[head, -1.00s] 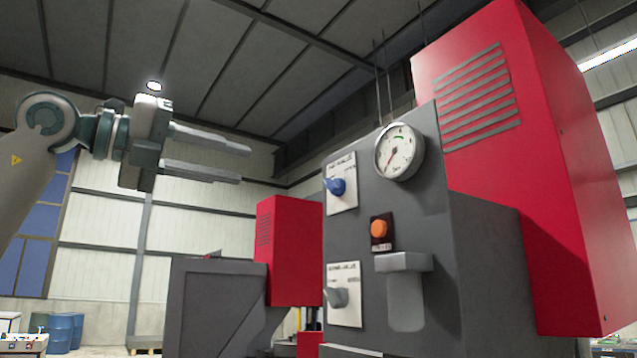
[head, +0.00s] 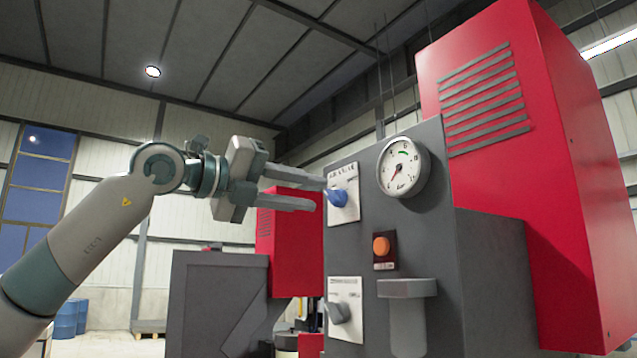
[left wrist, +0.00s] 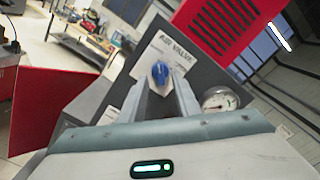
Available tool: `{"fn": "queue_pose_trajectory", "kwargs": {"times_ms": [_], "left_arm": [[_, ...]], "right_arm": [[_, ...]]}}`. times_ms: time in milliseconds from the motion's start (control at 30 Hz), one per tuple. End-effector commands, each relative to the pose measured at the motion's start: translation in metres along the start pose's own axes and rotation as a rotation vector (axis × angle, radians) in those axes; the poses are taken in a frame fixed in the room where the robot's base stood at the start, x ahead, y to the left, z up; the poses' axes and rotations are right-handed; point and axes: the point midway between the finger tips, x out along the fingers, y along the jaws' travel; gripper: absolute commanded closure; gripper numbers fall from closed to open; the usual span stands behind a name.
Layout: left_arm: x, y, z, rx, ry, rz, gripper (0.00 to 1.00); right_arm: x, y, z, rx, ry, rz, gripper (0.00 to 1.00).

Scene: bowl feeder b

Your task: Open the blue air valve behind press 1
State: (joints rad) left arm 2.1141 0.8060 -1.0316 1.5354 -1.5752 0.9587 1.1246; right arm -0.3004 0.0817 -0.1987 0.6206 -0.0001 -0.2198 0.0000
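The blue air valve knob (head: 338,197) sits on a white plate (head: 344,214) on the upper left of the grey panel's face. In the left wrist view the blue knob (left wrist: 160,72) shows just beyond and between my fingertips, under the words "AIR VALVE". My left gripper (head: 320,193) is open, its two fingers apart and pointing at the knob. The tips look close to the knob; I cannot tell whether they touch it. My right gripper is in neither view.
A pressure gauge (head: 403,167) sits right of the valve. An orange button (head: 381,246) and a grey lower knob (head: 338,312) are below it. A grey bracket (head: 406,289) juts from the panel. A red press housing (head: 566,150) stands behind. Open space lies left of the panel.

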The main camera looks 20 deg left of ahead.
Motion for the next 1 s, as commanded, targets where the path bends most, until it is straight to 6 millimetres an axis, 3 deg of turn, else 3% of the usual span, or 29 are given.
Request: {"fn": "queue_pose_trajectory", "kwargs": {"times_ms": [233, 633, 767, 1000], "left_arm": [[0.026, -0.001, 0.001, -0.002, 0.000, 0.000, 0.70], [0.031, 0.000, 0.000, -0.001, 0.000, 0.000, 0.70], [0.031, 0.000, 0.000, -0.001, 0.000, 0.000, 1.00], [0.030, 0.001, 0.000, 0.002, 0.000, 0.000, 1.00]], "right_arm": [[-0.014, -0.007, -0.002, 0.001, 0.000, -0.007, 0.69], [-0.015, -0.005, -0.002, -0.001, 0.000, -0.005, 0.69], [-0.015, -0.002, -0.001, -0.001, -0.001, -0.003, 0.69], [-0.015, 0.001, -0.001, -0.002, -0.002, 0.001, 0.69]]}}
